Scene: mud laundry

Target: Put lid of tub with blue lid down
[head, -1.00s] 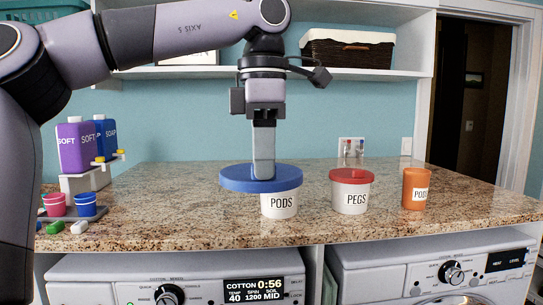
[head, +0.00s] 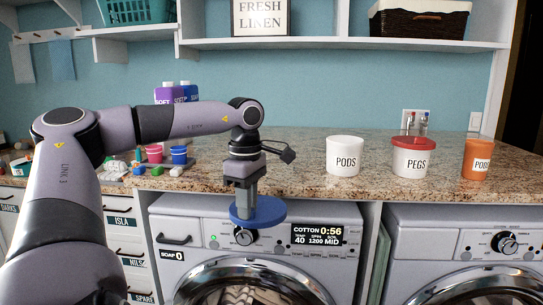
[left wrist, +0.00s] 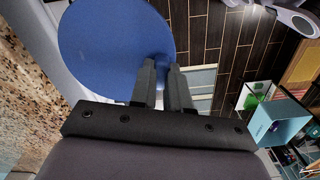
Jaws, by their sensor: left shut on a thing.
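The round blue lid (head: 258,212) is held by my left gripper (head: 246,203), which points down in front of the counter, before the washer's control panel. In the left wrist view the lid (left wrist: 112,45) shows as a wide blue disc at the fingertips of my left gripper (left wrist: 164,68). The white tub labelled PODS (head: 345,156) stands upright on the counter with no lid on it, to the right of the gripper and apart from it. My right gripper is not in view.
On the counter (head: 300,150), a white PEGS tub with a red lid (head: 411,157) and an orange PODS cup (head: 477,158) stand right of the white tub. Coloured cups (head: 179,155) and bottles stand at left. The counter between the cups and the white tub is clear.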

